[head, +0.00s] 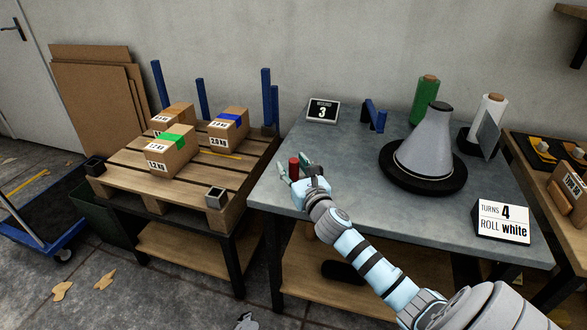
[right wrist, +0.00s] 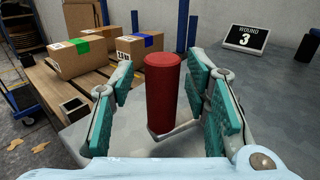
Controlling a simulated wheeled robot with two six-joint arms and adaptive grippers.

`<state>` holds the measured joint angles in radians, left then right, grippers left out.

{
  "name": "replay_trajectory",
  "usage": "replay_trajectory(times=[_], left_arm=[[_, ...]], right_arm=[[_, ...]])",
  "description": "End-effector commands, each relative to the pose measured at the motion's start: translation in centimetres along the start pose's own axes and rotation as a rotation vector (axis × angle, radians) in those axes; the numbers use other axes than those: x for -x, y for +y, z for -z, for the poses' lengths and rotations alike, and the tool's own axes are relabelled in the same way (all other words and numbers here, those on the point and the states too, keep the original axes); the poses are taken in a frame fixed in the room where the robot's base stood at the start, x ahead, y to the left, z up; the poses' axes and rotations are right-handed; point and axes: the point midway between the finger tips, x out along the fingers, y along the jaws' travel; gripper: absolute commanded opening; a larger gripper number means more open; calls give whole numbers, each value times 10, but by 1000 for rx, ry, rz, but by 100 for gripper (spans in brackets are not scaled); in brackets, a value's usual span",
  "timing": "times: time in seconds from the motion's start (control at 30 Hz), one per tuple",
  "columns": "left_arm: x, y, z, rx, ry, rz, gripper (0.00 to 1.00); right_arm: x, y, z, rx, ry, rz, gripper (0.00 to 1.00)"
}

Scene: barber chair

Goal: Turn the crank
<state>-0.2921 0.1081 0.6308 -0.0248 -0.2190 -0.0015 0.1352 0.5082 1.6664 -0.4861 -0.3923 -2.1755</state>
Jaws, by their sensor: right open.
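The crank's red upright handle (head: 294,169) stands at the left edge of the grey table. It also shows as a red cylinder in the middle of the right wrist view (right wrist: 163,90), above a pale metal arm (right wrist: 172,131). My right gripper (head: 291,166) is open, with its teal finger pads on either side of the handle. Gaps show between the handle and the pads in the right wrist view. A small dark display (head: 323,111) reads "WOUND 3". A sign (head: 502,221) reads "TURNS 4, ROLL white". My left gripper is not in view.
A grey cone (head: 425,145) on a black disc (head: 423,181) stands on the grey table (head: 345,155). Green (head: 424,100) and white (head: 488,117) rolls stand behind. A wooden pallet (head: 185,190) with boxes (head: 172,150) is on the left. The table's front middle is clear.

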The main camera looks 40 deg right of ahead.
Motion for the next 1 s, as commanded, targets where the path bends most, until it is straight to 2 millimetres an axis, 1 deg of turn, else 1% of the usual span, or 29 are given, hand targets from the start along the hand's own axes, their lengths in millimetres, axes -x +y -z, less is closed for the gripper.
replay_trajectory(times=[0.2, 0.27, 0.4, 0.47, 0.5, 0.83, 1.0], left_arm=[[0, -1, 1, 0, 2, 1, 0], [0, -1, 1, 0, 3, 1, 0], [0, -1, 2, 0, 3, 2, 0], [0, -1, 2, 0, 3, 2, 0], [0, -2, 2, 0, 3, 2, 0], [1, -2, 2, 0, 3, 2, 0], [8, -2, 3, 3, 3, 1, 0]], right_arm=[[0, 0, 0, 0, 0, 0, 43], [0, 0, 0, 0, 0, 0, 35], [0, 0, 0, 0, 0, 0, 13], [0, 0, 0, 0, 0, 0, 3], [0, 0, 0, 0, 0, 0, 0], [0, 0, 0, -1, 1, -7, 0], [3, -2, -1, 2, -1, -44, 0]])
